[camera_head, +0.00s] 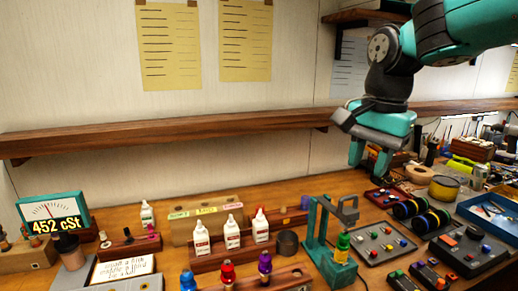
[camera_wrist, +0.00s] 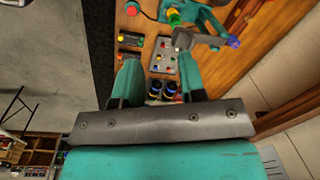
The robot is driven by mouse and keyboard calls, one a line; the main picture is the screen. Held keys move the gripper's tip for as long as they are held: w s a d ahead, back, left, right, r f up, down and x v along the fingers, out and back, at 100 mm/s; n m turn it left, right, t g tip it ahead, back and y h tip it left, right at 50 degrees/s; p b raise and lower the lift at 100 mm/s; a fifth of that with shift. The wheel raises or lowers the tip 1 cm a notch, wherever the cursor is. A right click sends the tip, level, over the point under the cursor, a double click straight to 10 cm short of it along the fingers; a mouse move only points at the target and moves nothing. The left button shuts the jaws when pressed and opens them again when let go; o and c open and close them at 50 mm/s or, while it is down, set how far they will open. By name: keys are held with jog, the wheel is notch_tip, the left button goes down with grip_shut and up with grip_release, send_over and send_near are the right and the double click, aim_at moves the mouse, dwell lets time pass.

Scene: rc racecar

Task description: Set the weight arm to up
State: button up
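A teal stand (camera_head: 318,245) sits on the bench right of centre. A grey arm (camera_head: 345,214), which looks like the weight arm, is at its top and reaches out to the right, roughly level. A small green bottle (camera_head: 342,248) with a yellow band stands by the stand below this arm. In the wrist view the grey arm (camera_wrist: 202,38) shows near the top, with a blue-purple end. My gripper (camera_head: 369,160) is open and empty, fingers pointing down, above and apart from the stand. Its two teal fingers (camera_wrist: 160,82) are spread in the wrist view.
A tray of coloured knobs (camera_head: 384,243) and black rollers (camera_head: 422,214) lie right of the stand. White bottles (camera_head: 233,232) stand in a wooden rack to the left. A gauge (camera_head: 54,213) reads 452 cSt. A wooden shelf (camera_head: 170,131) runs along the wall.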

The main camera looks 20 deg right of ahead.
jog(key=s+a+f+n+y, duration=0.1)
jog(key=s+a+f+n, duration=0.3)
jog(key=a+n, duration=0.5)
jog(key=shift+s+f+n+y, duration=0.3)
jog(key=shift+s+n, duration=0.1)
jog(key=shift+s, duration=0.3)
jog(key=s+a+f+n, duration=0.1)
jog(key=s+a+n, duration=0.1)
jog(key=n, duration=0.1)
jog(key=s+a+f+n+y, duration=0.1)
jog(key=s+a+n, duration=0.1)
jog(key=s+n, duration=0.1)
jog(key=s+a+f+n+y, duration=0.1)
jog(key=s+a+n, duration=0.2)
jog(key=shift+s+a+f+g, duration=0.1)
jog(key=shift+f+g, duration=0.2)
jog(key=shift+g, duration=0.1)
jog(key=c, duration=0.4)
jog(key=shift+s+a+n, duration=0.1)
jog(key=shift+s+n, duration=0.05)
jog(key=shift+n, duration=0.25)
grip_shut()
